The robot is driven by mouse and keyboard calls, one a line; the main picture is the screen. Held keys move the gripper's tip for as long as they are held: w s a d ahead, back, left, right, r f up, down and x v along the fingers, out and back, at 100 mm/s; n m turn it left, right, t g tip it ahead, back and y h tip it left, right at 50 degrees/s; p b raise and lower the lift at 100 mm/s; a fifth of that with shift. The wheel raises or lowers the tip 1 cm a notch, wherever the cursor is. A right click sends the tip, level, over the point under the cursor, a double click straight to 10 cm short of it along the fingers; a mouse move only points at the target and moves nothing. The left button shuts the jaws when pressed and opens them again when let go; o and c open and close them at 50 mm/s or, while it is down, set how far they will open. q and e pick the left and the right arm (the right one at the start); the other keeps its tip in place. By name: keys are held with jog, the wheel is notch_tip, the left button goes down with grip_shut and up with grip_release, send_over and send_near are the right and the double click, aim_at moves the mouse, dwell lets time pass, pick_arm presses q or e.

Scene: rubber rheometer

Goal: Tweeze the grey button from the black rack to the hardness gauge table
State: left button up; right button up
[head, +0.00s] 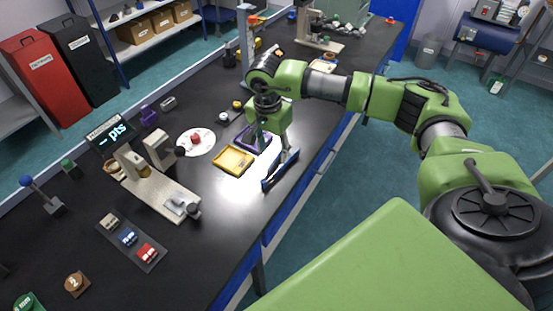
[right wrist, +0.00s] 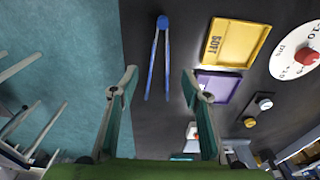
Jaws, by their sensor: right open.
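Blue tweezers (head: 280,169) lie on the black bench near its front edge; they also show in the right wrist view (right wrist: 158,62). My right gripper (head: 284,150) is over them, open and empty; its fingers (right wrist: 160,78) stand either side of the tweezers in the wrist view, not closed on them. A dark rack (head: 152,263) at the lower left holds a grey-beige piece (head: 110,221), a blue one and a red one. My left gripper is out of view.
A yellow tray (head: 222,167) marked SOFT and a purple tray (right wrist: 203,93) lie beside the tweezers. A white dial disc (head: 190,152) carries a red knob (head: 196,139). Two small round pieces (head: 224,117) lie beyond. Bare bench lies between the gauge and the front edge.

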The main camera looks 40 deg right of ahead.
aim_at(274, 166)
jog(key=f+b, duration=0.2)
jog(key=f, duration=0.1)
jog(key=f+b, duration=0.4)
jog(key=f, duration=0.1)
jog(key=shift+w+d+f, duration=0.2)
jog(key=shift+d+f, duration=0.1)
jog(key=shift+d, duration=0.05)
jog(key=shift+r, duration=0.1)
jog(key=c, duration=0.7)
notch_tip(274, 166, up, 12)
jog(key=p, duration=0.7)
